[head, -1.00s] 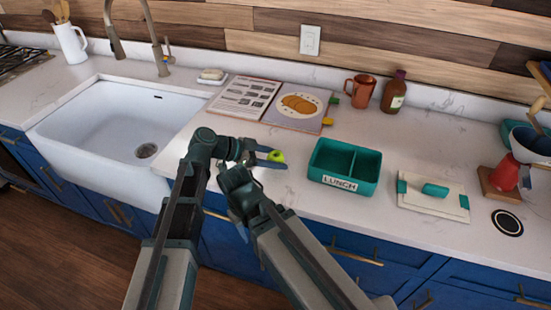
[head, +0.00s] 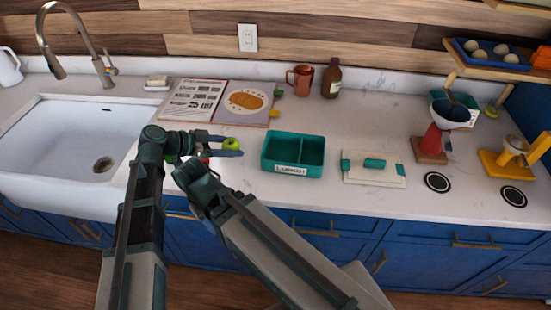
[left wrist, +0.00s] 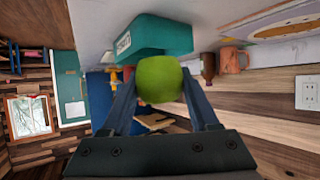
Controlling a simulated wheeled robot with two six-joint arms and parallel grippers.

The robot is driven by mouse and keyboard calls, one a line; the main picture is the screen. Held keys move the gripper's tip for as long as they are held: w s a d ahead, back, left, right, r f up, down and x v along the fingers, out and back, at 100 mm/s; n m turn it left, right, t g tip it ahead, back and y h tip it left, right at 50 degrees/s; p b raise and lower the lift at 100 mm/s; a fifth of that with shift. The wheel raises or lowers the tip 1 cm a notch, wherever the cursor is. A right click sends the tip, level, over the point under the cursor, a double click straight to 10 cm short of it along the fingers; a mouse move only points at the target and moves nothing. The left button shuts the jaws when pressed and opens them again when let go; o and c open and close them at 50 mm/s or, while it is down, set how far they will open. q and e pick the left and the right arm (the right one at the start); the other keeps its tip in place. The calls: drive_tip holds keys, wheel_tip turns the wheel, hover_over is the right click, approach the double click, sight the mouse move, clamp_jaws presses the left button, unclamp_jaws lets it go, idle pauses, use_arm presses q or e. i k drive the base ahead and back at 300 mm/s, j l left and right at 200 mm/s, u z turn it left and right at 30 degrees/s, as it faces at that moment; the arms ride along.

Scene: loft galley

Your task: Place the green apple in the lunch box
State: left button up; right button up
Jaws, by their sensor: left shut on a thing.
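The green apple (head: 231,144) is held between the fingertips of my left gripper (head: 226,146), left of the lunch box. In the left wrist view the apple (left wrist: 159,79) fills the gap between the two fingers. The teal lunch box (head: 293,152) stands open on the counter, with a divider and a LUNCH label at its front. Its compartments look empty. It also shows behind the apple in the left wrist view (left wrist: 174,36). My right gripper (head: 188,170) is close beside the left one. Its fingertips are mostly hidden, so its opening is unclear.
The lunch box lid (head: 374,168) lies right of the box. An open book (head: 192,100), a copper mug (head: 300,78) and a brown bottle (head: 332,78) are behind. The sink (head: 60,140) is at left. Small red and green bits show near my right gripper, partly hidden.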

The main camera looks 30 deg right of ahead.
sight(282, 157)
drive_tip(key=k+z, duration=0.1)
drive_tip(key=k, duration=0.45)
drive_tip(key=z, duration=1.05)
drive_tip(key=i+j, duration=0.1)
drive_tip(key=j, duration=0.35)
drive_tip(key=i+j, duration=0.15)
drive_tip(key=j, duration=0.3)
drive_tip(key=i+l, duration=0.1)
drive_tip(key=l, duration=0.15)
